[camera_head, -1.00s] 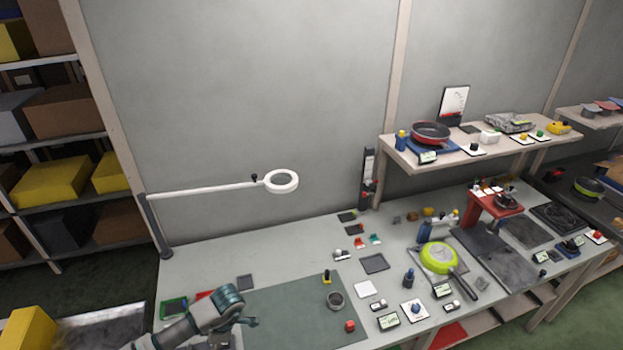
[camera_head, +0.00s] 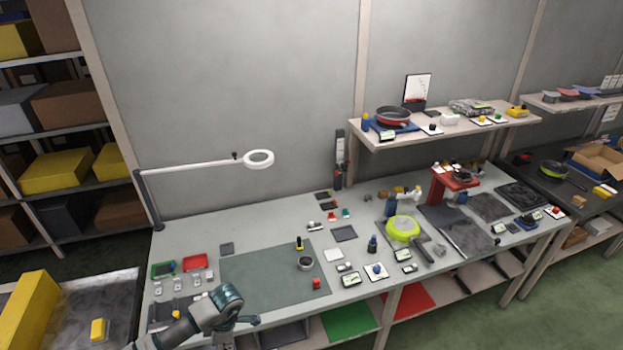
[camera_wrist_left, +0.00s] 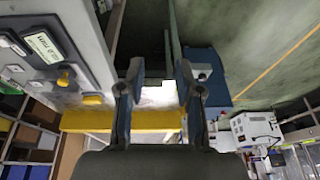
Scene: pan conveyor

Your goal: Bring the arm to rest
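My left arm (camera_head: 205,313) comes in at the bottom left of the head view, with its teal joint in front of the workbench (camera_head: 190,240). The fingers of my left gripper are not clear there. In the left wrist view my left gripper (camera_wrist_left: 158,82) has its two dark fingers apart, with nothing held between them. A yellow bar-like surface (camera_wrist_left: 120,121) and the floor show behind the fingers. My right gripper is not in view.
The bench holds a green pan (camera_head: 402,228), a dark mat (camera_head: 275,278), a red tray (camera_head: 195,262) and several small parts. A white lamp arm (camera_head: 200,165) stands at its back left. A yellow block (camera_head: 30,310) lies at the lower left. Green floor is free at the lower right.

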